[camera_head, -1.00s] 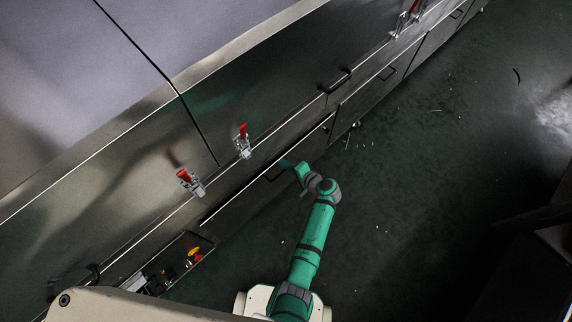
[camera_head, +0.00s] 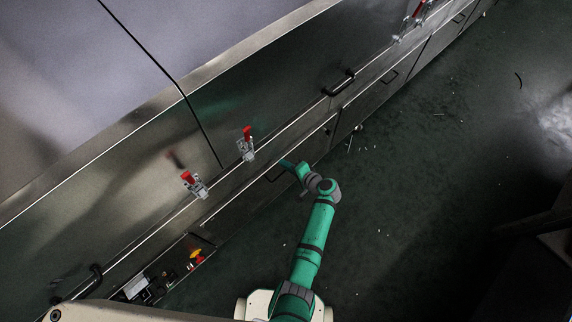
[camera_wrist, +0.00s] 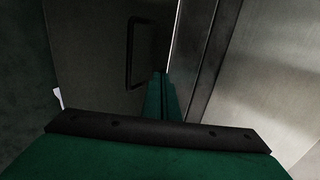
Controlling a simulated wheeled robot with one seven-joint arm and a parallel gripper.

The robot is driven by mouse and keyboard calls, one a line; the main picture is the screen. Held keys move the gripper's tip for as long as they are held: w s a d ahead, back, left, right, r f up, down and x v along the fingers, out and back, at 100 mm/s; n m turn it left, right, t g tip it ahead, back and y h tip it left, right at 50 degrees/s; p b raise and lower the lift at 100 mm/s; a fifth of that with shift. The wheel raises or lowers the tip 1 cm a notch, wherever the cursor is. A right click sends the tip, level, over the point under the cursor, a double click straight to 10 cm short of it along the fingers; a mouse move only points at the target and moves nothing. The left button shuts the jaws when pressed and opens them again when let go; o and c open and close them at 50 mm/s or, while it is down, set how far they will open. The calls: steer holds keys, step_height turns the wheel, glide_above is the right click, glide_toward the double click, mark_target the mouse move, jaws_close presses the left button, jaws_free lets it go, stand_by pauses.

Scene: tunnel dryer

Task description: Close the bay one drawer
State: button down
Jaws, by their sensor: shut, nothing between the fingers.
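The drawer (camera_head: 245,200) is a dark metal front low on the long steel dryer, with a black bar handle (camera_head: 277,176). It appears to stand out only a little from the dryer. No bay label is readable. My gripper (camera_head: 285,163) is shut and empty, at the upper part of the drawer front beside the handle. In the wrist view the green fingers (camera_wrist: 160,84) point at the dark drawer front (camera_wrist: 85,45), just right of its handle (camera_wrist: 133,50). Whether the fingertips touch it I cannot tell.
Left of the drawer is an open recess with a red and yellow knob (camera_head: 196,256) and small devices. Red-handled clamps (camera_head: 246,145) sit on the panel above. More handled fronts (camera_head: 388,76) run to the upper right. The dark green floor (camera_head: 420,190) is mostly clear, with small litter.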

steer(key=shift+d+r, duration=0.1)
steer(key=shift+d, duration=0.05)
steer(key=s+f+v, duration=0.1)
steer(key=v, duration=1.2)
steer(key=shift+d+f, duration=0.3)
steer(key=shift+f, duration=0.05)
steer(key=s+f+n+t+h, duration=0.15)
steer(key=s+h, duration=0.65)
steer(key=s, duration=1.2)
steer(key=s+a+r+n+t, duration=0.1)
steer(key=s+r+n+t, duration=0.1)
steer(key=r, duration=0.7)
steer(key=s+a+r+n+t, duration=0.2)
steer(key=s+r, duration=0.3)
steer(key=r, duration=0.4)
steer(key=s+a+r+n+t+h, duration=0.1)
steer(key=s+r+n+t, duration=0.1)
steer(key=r, duration=0.7)
steer(key=shift+s+a+r+n, duration=0.3)
steer(key=shift+s+n, duration=0.15)
steer(key=shift+s, duration=0.2)
